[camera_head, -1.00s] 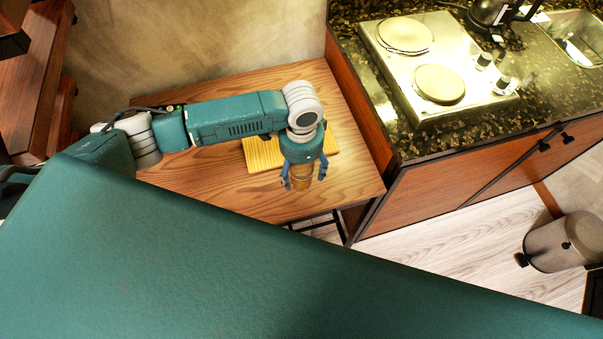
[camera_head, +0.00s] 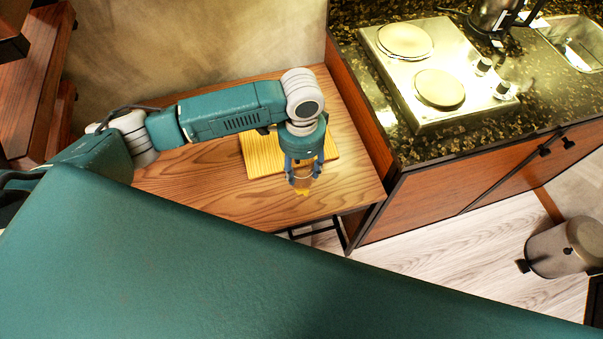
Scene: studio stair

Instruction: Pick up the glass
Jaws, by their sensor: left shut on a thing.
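The glass (camera_head: 302,178) is a small see-through cup with an amber-brown tint, near the front right of the wooden table (camera_head: 215,190). My left gripper (camera_head: 303,172) points down from above and is shut on the glass, with a finger on each side. A yellow-orange patch of light shows on the wood just below the glass. Whether the glass touches the table or hangs slightly above it, I cannot tell. My right gripper is not in view.
A yellow ribbed board (camera_head: 262,156) lies on the table behind the gripper. To the right stands a dark stone counter (camera_head: 420,145) with a two-plate cooktop (camera_head: 440,88), a kettle (camera_head: 490,14) and a sink (camera_head: 572,42). A metal bin (camera_head: 562,248) stands on the floor.

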